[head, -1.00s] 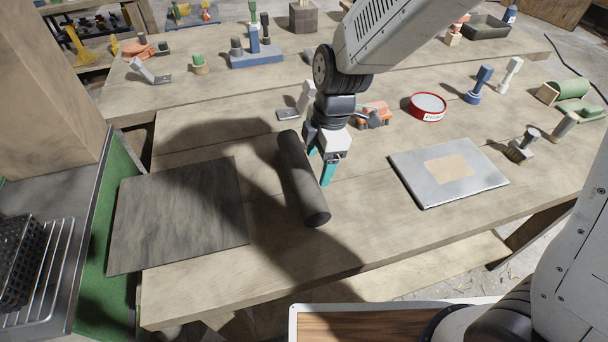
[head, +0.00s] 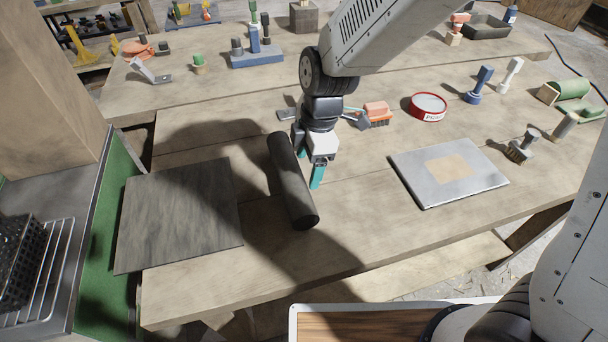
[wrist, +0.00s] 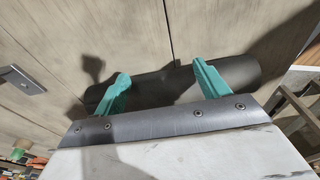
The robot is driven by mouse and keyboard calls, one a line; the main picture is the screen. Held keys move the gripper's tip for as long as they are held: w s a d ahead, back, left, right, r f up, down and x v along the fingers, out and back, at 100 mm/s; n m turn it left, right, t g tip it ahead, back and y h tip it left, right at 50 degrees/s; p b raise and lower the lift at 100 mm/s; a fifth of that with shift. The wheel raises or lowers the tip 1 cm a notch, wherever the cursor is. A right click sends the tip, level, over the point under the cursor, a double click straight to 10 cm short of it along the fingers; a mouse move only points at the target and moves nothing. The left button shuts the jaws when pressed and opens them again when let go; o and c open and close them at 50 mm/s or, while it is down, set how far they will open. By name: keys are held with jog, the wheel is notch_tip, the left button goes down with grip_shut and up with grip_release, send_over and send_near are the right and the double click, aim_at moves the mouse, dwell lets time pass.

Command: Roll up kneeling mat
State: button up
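The kneeling mat shows as a flat dark grey sheet (head: 180,215) at the left of the bench and a dark cylindrical roll (head: 290,182) to its right. A strip of bench shows between sheet and roll in the head view. My gripper (head: 309,172) is at the right side of the roll, pointing down. Its two teal fingers are spread apart with nothing clearly held between them. In the wrist view the roll (wrist: 150,92) lies across, just beyond the open fingers. I cannot tell whether they touch it.
A grey board with a tan patch (head: 448,172) lies to the right. A red-rimmed tin (head: 427,107) and an orange brush (head: 376,110) are behind my gripper. A green-edged surface with a wire rack (head: 45,275) borders the left. The bench in front of the roll is clear.

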jog(key=shift+s+a, duration=0.35)
jog(key=shift+a, duration=0.95)
jog(key=shift+s+a, duration=0.4)
jog(key=shift+a, duration=0.85)
jog(key=shift+s+a, duration=0.35)
jog(key=shift+a, duration=0.95)
jog(key=shift+s+a, duration=0.35)
jog(key=shift+a, duration=0.9)
jog(key=shift+s+a, duration=0.4)
jog(key=shift+a, duration=0.9)
jog(key=shift+s+a, duration=0.35)
jog(key=shift+a, duration=0.9)
jog(key=shift+s+a, duration=0.35)
jog(key=shift+a, duration=0.8)
jog(key=shift+s+a, duration=0.3)
jog(key=shift+a, duration=0.85)
jog(key=shift+s+a, duration=0.35)
jog(key=shift+a, duration=0.8)
jog(key=shift+w+d, duration=0.1)
jog(key=shift+d, duration=0.05)
jog(key=shift+w+d, duration=0.25)
jog(key=shift+d, duration=0.6)
